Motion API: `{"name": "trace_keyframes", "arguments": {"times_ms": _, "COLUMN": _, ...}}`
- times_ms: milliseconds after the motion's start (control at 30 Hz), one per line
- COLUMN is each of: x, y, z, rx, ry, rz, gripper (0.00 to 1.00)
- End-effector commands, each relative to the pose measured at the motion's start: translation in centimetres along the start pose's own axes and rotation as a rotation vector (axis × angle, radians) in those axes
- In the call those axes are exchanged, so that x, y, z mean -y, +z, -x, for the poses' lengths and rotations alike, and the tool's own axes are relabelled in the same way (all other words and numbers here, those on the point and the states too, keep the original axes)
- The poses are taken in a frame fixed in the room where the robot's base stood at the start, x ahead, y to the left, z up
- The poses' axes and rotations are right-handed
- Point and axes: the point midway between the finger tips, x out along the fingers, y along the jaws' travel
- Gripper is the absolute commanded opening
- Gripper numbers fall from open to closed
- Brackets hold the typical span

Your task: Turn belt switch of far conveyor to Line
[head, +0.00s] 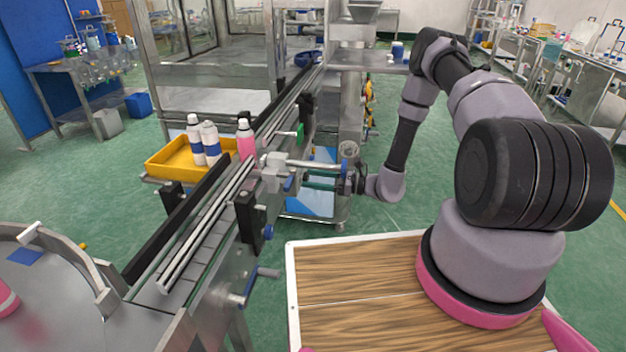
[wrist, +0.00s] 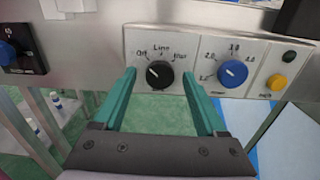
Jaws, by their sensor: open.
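The belt switch (wrist: 160,75) is a black rotary knob on a light panel (wrist: 205,50) in the wrist view. My gripper (wrist: 159,77) is open, with one teal finger on each side of the knob. I cannot tell whether the fingers touch it. In the head view my arm reaches left to the side of the conveyor (head: 205,225), and the knob is hidden there.
A pink bottle (head: 246,140) stands on the conveyor. A yellow tray (head: 168,160) holds white bottles behind it.

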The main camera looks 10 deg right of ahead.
Motion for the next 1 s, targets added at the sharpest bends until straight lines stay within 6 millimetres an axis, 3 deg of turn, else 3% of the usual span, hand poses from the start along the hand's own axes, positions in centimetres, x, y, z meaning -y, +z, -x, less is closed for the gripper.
{"name": "trace_keyframes", "arguments": {"times_ms": 267, "x": 0.03, "y": 0.0, "z": -0.24, "rx": 0.0, "ry": -0.001, "rz": 0.0, "gripper": 0.74}}
{"name": "trace_keyframes", "arguments": {"times_ms": 300, "x": 0.03, "y": 0.0, "z": -0.23, "rx": 0.0, "ry": -0.001, "rz": 0.0, "gripper": 0.7}}
{"name": "trace_keyframes", "arguments": {"times_ms": 400, "x": 0.03, "y": 0.0, "z": -0.22, "rx": 0.0, "ry": -0.001, "rz": 0.0, "gripper": 0.32}}
{"name": "trace_keyframes", "arguments": {"times_ms": 500, "x": 0.04, "y": 0.0, "z": -0.22, "rx": 0.0, "ry": -0.001, "rz": 0.0, "gripper": 0.0}}
{"name": "trace_keyframes", "arguments": {"times_ms": 1000, "x": 0.04, "y": -0.01, "z": -0.19, "rx": 0.0, "ry": -0.001, "rz": -0.128, "gripper": 0.0}}
